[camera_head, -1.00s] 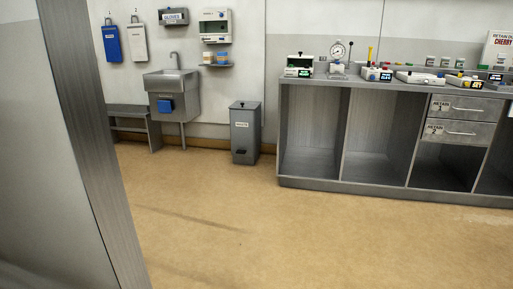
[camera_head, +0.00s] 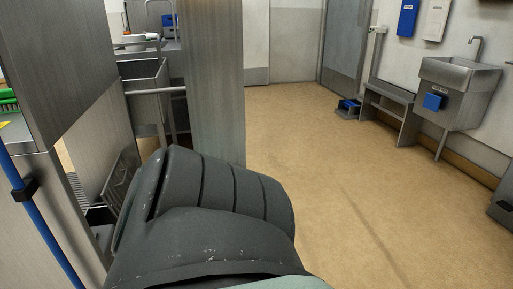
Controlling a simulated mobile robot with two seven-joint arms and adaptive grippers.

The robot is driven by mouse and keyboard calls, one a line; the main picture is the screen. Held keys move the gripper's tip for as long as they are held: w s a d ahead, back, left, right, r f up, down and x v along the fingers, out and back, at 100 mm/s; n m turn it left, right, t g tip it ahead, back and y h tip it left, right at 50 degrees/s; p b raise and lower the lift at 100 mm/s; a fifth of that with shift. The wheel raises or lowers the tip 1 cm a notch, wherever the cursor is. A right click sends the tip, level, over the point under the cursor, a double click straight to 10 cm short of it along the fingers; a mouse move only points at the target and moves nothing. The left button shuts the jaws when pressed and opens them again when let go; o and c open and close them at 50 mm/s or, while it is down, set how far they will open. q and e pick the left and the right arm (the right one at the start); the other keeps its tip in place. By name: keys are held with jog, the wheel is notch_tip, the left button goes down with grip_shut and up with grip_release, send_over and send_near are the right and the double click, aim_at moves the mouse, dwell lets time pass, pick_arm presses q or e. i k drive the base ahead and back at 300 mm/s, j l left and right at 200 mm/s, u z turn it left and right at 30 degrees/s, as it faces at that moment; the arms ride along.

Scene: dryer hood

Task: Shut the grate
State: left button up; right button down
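I cannot make out the grate with certainty. A steel unit (camera_head: 62,75) stands at the left edge, with a narrow slatted strip (camera_head: 76,192) and a low panel with a handle (camera_head: 120,182) beside it; I cannot tell whether either belongs to the grate. A large dark part of my own body fills the lower middle and hides what lies behind it. Neither of my grippers shows in this view.
A tall steel panel (camera_head: 210,85) stands left of centre, with a steel sink unit (camera_head: 145,85) behind it. A blue pole (camera_head: 40,225) crosses the left edge. A bench (camera_head: 390,98) and wall sink (camera_head: 455,85) stand at the right. The tan floor (camera_head: 345,190) between is open.

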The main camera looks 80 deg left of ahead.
aim_at(104, 191)
jog(key=u, duration=1.85)
